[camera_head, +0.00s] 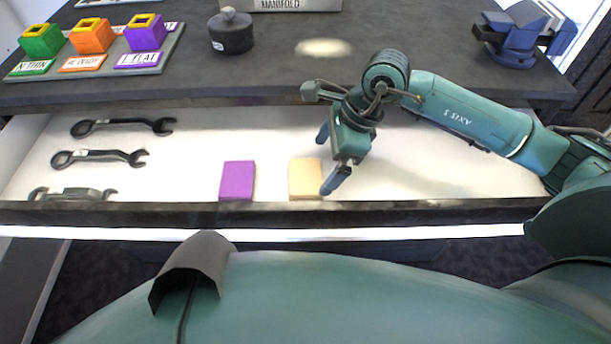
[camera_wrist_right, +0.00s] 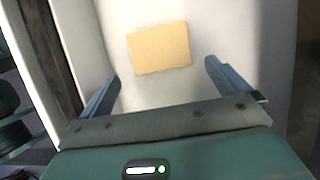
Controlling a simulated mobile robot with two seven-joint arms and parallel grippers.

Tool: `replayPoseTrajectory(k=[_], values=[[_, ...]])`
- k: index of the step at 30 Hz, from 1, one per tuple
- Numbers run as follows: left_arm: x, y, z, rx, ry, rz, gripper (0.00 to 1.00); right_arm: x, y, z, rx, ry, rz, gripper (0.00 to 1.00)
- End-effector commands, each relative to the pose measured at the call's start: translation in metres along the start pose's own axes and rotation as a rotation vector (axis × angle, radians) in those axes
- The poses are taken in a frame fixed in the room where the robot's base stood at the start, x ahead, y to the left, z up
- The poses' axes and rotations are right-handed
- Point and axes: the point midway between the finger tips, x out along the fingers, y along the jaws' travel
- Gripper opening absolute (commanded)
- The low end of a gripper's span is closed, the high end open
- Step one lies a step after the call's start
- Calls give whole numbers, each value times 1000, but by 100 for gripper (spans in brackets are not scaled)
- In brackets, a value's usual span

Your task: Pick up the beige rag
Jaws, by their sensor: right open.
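The beige rag (camera_head: 305,179) is a flat rectangle lying in the open white drawer, near its front wall, in the head view. A purple rag (camera_head: 237,180) lies to its left, apart from it. My right gripper (camera_head: 329,160) is open above the drawer, just right of the beige rag, and hides a little of its right edge. In the right wrist view the beige rag (camera_wrist_right: 159,47) lies ahead of the fingers, roughly between their lines, with nothing held. My left gripper is not in view.
Several wrenches (camera_head: 98,157) lie at the drawer's left. The drawer's dark front wall (camera_head: 400,212) is close to the rags. On the dark worktop stand colored boxes (camera_head: 92,38), a dark round pot (camera_head: 231,34) and a blue vise (camera_head: 520,40).

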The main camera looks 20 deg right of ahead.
Motion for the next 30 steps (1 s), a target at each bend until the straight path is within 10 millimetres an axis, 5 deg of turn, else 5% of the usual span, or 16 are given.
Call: replayPoseTrajectory(k=[9,18,30], values=[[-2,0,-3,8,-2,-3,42,44,-1,1,1,0,3,100],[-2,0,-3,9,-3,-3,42,48,-1,0,0,1,1,99],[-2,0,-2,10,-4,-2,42,48,-1,0,0,1,1,66]])
